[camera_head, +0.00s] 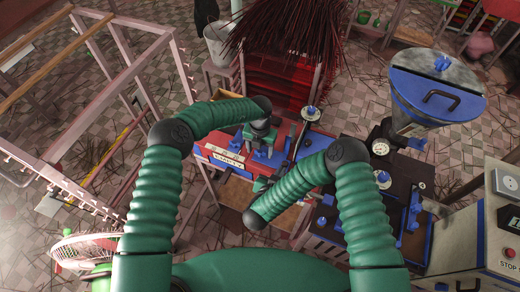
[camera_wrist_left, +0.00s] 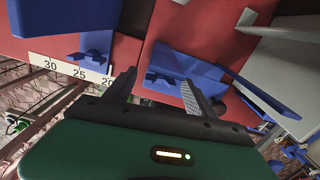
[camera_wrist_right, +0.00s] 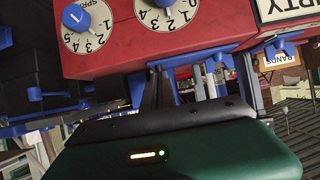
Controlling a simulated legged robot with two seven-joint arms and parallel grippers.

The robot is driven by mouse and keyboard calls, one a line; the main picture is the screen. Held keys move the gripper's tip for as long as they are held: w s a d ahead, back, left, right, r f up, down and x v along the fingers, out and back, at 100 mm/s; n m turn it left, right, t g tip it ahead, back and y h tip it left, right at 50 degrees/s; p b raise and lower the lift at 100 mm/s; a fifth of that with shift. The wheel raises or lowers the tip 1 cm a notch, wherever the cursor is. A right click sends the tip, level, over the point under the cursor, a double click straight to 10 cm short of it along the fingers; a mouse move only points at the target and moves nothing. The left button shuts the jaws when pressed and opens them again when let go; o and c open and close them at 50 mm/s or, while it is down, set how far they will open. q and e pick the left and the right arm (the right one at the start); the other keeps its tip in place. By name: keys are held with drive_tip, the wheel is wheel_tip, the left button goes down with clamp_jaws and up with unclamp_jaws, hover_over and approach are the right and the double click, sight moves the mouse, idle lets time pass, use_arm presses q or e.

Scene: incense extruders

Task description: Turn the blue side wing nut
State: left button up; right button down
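In the left wrist view a blue winged piece (camera_wrist_left: 92,55) sits on a red panel above a white scale marked 30, 25, 20. A larger blue bracket (camera_wrist_left: 180,65) lies beyond the fingers; which part is the side wing nut is not clear. My left gripper (camera_wrist_left: 158,92) is open, with no object visibly held between its fingers. It also shows over the red machine in the head view (camera_head: 261,142). My right gripper (camera_wrist_right: 158,88) has its fingers close together below the red dial panel, in front of a blue part; whether it holds anything is unclear.
The red machine has a lettered label (camera_head: 228,157) and numbered dials with blue knobs (camera_wrist_right: 77,18). A blue hopper (camera_head: 430,105) stands at right beside a control box (camera_head: 490,220). Incense sticks (camera_head: 290,35) are stacked behind. A pink frame (camera_head: 85,110) stands left.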

use_arm(q)
drive_tip(key=shift+r, duration=0.1)
wheel_tip(320, 180, up, 12)
idle(0.4)
wheel_tip(320, 180, up, 12)
idle(0.4)
drive_tip(key=shift+w, duration=0.1)
drive_tip(key=shift+r+p, duration=0.8)
drive_tip(key=shift+p, duration=0.25)
use_arm(e)
drive_tip(key=s+a, duration=0.2)
drive_tip(key=s, duration=0.3)
drive_tip(key=shift+s, duration=0.35)
use_arm(q)
drive_tip(key=shift+r, duration=0.1)
use_arm(e)
drive_tip(key=shift+r, duration=0.1)
